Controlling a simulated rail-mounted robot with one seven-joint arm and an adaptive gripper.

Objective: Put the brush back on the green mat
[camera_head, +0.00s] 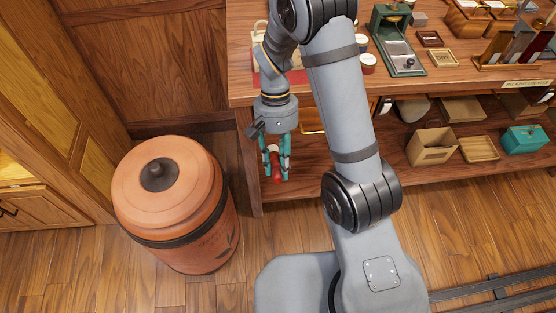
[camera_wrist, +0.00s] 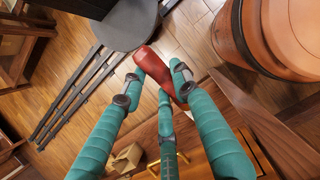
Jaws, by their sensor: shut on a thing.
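My gripper (camera_head: 276,165), with teal fingers, hangs below the tabletop level near the left end of the wooden counter (camera_head: 241,80). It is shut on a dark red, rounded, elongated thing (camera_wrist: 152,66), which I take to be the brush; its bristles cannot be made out. In the head view the red thing (camera_head: 276,177) shows only as a small patch between the fingertips. In the wrist view it lies tilted across the fingertips. I cannot make out a green mat in either view; my arm covers part of the counter.
A large terracotta jar (camera_head: 190,240) with a knobbed lid stands on the floor left of the counter. On the counter are a green scale-like device (camera_head: 405,62), a small wooden tray (camera_head: 442,58) and tins. The lower shelf holds a cardboard box (camera_head: 431,147) and a teal box (camera_head: 525,139).

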